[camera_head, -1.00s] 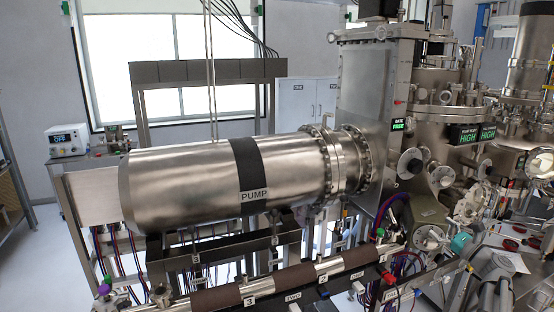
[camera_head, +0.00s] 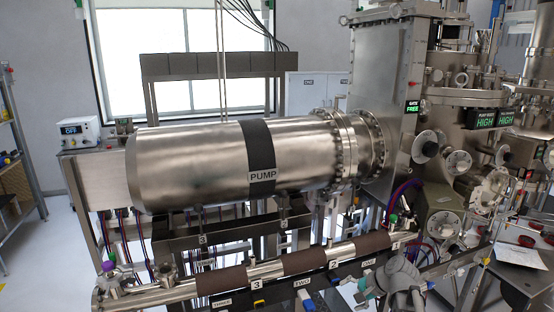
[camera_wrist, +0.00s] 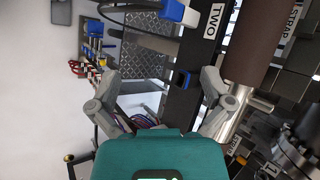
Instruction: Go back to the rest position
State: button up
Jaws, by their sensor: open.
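My gripper (camera_wrist: 160,92) shows in the wrist view with its two grey fingers spread wide apart. Nothing is held between them. Its teal body fills the bottom middle of that view. Behind the fingers are a black rail with the label TWO (camera_wrist: 214,20), a brown-wrapped pipe (camera_wrist: 250,45) and a blue clip (camera_wrist: 181,78). These lie beyond the fingers, and I see no clear contact. In the head view, grey parts of my arm show at the lower right, in front of the pipe rail. The fingers are not clear there.
A large steel pump cylinder (camera_head: 205,168) spans the middle of the head view. Below it runs a pipe with brown sleeves (camera_head: 308,262). Chambers with a gate panel (camera_head: 380,100) stand at the right. Open floor (camera_head: 40,245) lies at the left.

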jog(key=s+a+f+n+g+h+b, duration=0.3)
jog(key=s+a+f+n+h+b, duration=0.1)
jog(key=s+f+n+h, duration=0.3)
jog(key=shift+s+a+f+n+g, duration=0.45)
jog(key=shift+s+f+n, duration=0.75)
jog(key=shift+s, duration=0.55)
